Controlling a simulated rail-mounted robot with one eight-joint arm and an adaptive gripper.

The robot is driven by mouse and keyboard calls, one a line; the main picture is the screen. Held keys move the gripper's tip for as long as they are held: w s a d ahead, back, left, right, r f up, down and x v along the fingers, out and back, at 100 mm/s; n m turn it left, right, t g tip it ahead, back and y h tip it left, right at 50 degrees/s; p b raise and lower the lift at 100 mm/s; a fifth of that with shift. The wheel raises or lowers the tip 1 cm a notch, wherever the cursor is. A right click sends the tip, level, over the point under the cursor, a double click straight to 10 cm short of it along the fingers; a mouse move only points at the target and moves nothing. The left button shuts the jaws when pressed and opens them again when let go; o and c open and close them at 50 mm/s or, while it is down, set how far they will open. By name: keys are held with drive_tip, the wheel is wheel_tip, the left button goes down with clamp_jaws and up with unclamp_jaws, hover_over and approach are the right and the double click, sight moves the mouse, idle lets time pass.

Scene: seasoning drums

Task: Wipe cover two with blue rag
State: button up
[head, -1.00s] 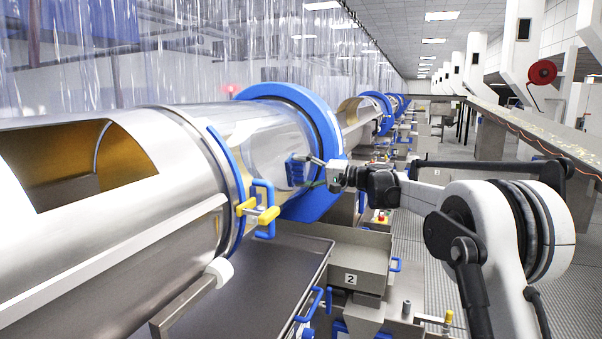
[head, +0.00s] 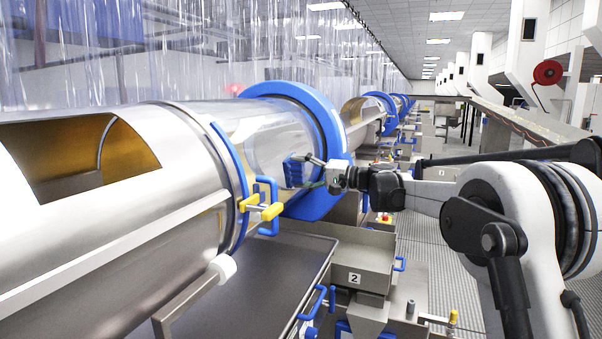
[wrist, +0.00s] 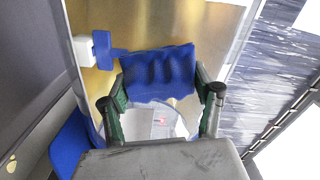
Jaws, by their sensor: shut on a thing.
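The blue rag (head: 296,172) is at my gripper's tip, against or very near the clear cover (head: 270,140) of the drum. My gripper (head: 318,172) is shut on the rag. In the wrist view the folded rag (wrist: 158,74) sits between the two fingers of my gripper (wrist: 162,92), with the shiny cover (wrist: 215,30) behind it. Whether the rag presses on the cover I cannot tell. A label "2" (head: 354,278) is on the grey metal box below the drum.
A blue ring (head: 328,120) circles the drum right behind the rag. A blue handle with yellow knobs (head: 262,206) sticks out at the cover's near end. A steel drum with an opening (head: 90,160) lies left. A dark tray (head: 250,285) lies below.

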drive_tip(key=shift+b+v, duration=0.35)
drive_tip(key=shift+v, duration=2.45)
drive_tip(key=shift+s+d, duration=0.1)
drive_tip(key=shift+v, duration=1.4)
